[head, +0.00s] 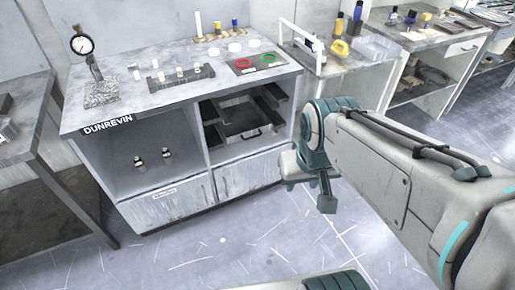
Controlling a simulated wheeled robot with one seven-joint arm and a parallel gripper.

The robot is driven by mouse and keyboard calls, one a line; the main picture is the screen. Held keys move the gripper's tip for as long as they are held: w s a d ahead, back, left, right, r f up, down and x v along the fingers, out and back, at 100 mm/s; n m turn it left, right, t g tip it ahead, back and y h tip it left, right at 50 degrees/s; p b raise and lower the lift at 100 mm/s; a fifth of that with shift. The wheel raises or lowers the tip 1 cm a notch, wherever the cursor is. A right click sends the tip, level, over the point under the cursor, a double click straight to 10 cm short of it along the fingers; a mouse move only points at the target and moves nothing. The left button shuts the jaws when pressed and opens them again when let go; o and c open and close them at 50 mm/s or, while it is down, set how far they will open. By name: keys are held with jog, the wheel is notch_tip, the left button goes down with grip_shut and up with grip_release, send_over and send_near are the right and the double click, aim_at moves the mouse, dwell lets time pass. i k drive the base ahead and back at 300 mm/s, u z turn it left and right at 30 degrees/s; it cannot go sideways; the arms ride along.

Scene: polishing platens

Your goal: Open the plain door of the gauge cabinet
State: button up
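The gauge cabinet (97,152) is a grey workbench marked DUNREVIN, with a dial gauge (82,44) standing on its top. Below its open shelves are two low front doors. The left door (170,212) carries a small white label. The right door (252,174) shows no label and is the plain one; it looks shut. Small handle marks show near the seam between the doors, too small to make out. My gripper (327,192) hangs right of the cabinet, apart from the plain door. Its fingers are mostly hidden by my wrist, so its opening is unclear.
An open drawer or tray (240,120) sits in the right bay above the plain door. Small parts (153,160) stand in the left bay. Another bench (352,70) stands at the right and a dark table (30,120) at the left. The floor (220,245) in front is clear.

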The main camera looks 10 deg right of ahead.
aim_at(233, 179)
jog(key=u, duration=0.5)
jog(key=k, duration=0.65)
jog(key=u, duration=0.7)
jog(key=i, duration=1.4)
jog(key=z, duration=0.7)
